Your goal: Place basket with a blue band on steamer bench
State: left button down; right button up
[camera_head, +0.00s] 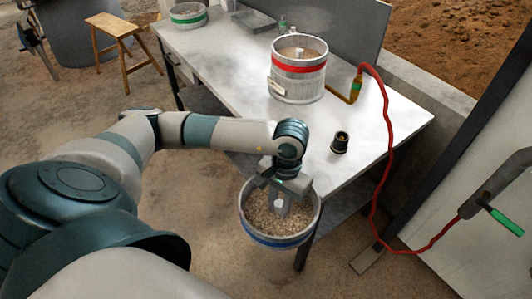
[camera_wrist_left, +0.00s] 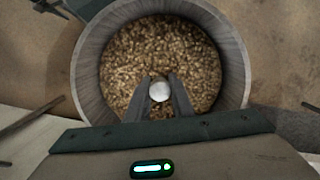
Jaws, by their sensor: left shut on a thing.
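The basket with a blue band (camera_head: 278,238) is a round grey container filled with grain. It hangs in the air in front of the near edge of the steamer bench (camera_head: 205,60). My left gripper (camera_head: 280,207) is above it, shut on the pale round post at its middle. In the left wrist view, the basket (camera_wrist_left: 88,72) shows from above with grain inside, and the gripper fingers (camera_wrist_left: 160,95) sit on both sides of the white post top. My right gripper is not in view.
A container with a red band (camera_head: 299,69) stands on the bench, with a burner (camera_head: 354,90) and red hose (camera_head: 388,140) beside it. A small dark cup (camera_head: 340,142) is near the front. A green-banded basket (camera_head: 188,15) and a tray (camera_head: 253,22) sit at the far end. The bench middle is clear.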

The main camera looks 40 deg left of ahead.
aim_at(289, 223)
pick_arm(q)
jog(key=d, duration=0.3)
jog(key=shift+d+r+m, duration=0.1)
jog(key=shift+d+m, duration=0.2)
jog(key=shift+d, duration=0.3)
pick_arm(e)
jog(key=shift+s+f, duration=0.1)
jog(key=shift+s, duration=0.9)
pick_arm(q)
jog(key=shift+a, duration=0.1)
